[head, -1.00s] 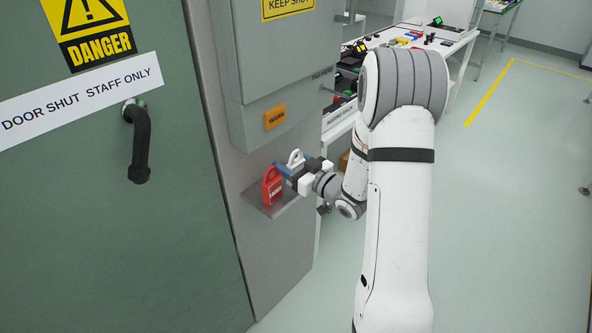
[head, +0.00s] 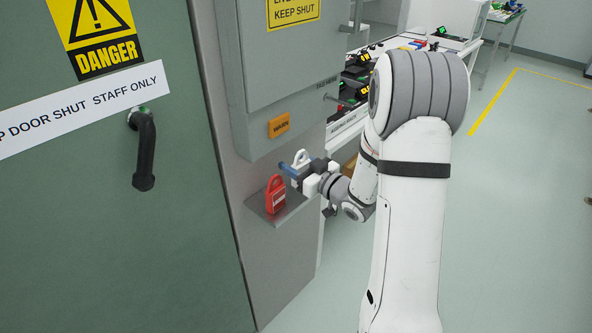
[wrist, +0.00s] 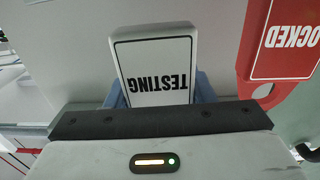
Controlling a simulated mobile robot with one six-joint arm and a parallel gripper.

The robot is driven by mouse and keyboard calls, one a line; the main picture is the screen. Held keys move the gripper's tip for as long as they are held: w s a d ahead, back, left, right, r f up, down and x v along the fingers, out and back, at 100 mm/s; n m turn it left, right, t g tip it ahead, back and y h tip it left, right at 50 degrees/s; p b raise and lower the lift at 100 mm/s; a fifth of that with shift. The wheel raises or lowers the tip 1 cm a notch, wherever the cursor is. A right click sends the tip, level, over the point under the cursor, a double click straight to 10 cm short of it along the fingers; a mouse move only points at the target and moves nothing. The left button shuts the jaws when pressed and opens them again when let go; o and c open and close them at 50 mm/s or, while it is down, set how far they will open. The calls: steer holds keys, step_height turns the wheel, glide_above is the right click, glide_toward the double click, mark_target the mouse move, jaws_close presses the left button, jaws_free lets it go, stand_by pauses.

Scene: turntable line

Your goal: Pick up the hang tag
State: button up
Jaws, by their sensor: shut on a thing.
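The white hang tag (wrist: 158,68) reads TESTING upside down in the wrist view, between the blue fingers of my gripper. In the head view the white tag (head: 301,157) shows at my gripper (head: 289,171), partly hidden by it. My gripper is shut on this tag and holds it a little above the small shelf (head: 262,216). A red tag (head: 275,197) stands on the shelf, to the left of my gripper. In the wrist view the red tag (wrist: 275,92) reads LOCKED and is at the right, apart from the white one.
The shelf is fixed to a grey wall panel, below a cabinet (head: 290,60) with an orange WARN label (head: 279,126). A green door (head: 80,220) with a dark handle (head: 143,150) is at left. A cluttered white table (head: 400,50) stands behind my arm. The floor at right is clear.

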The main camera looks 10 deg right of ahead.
step_height(320, 180, up, 5)
steer(key=v, duration=1.9)
steer(key=shift+d+f+b, duration=0.4)
steer(key=shift+d, duration=0.1)
